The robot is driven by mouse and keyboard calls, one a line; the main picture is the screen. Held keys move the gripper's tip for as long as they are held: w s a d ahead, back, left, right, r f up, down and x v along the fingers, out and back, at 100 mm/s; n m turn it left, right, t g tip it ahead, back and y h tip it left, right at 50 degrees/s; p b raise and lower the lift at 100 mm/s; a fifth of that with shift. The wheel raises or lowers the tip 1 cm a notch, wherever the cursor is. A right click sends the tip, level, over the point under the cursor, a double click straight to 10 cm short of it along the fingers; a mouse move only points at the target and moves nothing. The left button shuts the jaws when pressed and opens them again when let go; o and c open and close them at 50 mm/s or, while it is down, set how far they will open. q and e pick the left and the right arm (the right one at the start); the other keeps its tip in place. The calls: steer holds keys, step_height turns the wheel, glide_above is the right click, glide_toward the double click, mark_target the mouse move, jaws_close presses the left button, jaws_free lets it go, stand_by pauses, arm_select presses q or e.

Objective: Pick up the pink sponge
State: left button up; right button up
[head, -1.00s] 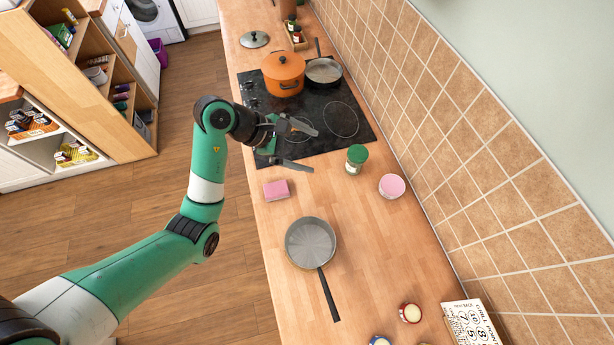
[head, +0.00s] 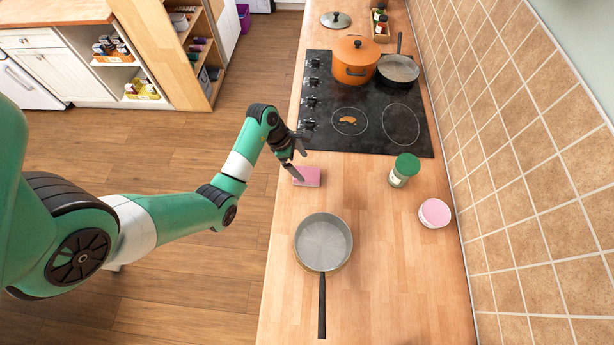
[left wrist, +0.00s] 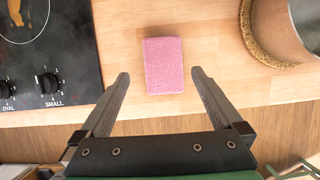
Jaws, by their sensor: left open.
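The pink sponge (head: 308,177) lies flat on the wooden counter, close to its left edge and just below the cooktop in the head view. In the left wrist view the sponge (left wrist: 163,65) is ahead of the fingertips, roughly centred between them. My left gripper (head: 295,167) is above the counter edge at the sponge's left side, pointing down. In the left wrist view its two fingers (left wrist: 160,75) are spread wide with nothing between them. The sponge appears apart from both fingers. My right gripper is not in view.
A frying pan (head: 323,243) stands on the counter below the sponge. The black cooktop (head: 375,128) holds an orange pot (head: 355,62) and another pan (head: 398,68). A green-lidded jar (head: 404,170) and a pink-topped tub (head: 434,213) stand to the right. Counter between them is clear.

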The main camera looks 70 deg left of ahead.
mark_target(306, 174)
arm_select(q)
steer(key=x, duration=0.1)
steer(key=b+x, duration=0.1)
steer(key=x, duration=0.3)
steer(key=shift+s+d+f+b, duration=0.1)
steer(key=shift+s+f+b, duration=0.1)
steer(key=shift+s+b, duration=0.15)
steer(key=c, duration=1.3)
steer(key=shift+o, duration=0.2)
steer(key=shift+r, duration=0.15)
steer(key=shift+r+p, duration=0.3)
step_height(306, 174, up, 3)
steer(key=shift+f+p, duration=0.2)
steer(key=shift+p, duration=0.25)
steer(key=s+d+r+p, duration=0.5)
steer(key=s+d+r, duration=0.2)
steer(key=s+r, duration=0.2)
steer(key=s, duration=0.2)
steer(key=shift+s+d+r+p, duration=0.3)
steer(key=shift+d, duration=0.1)
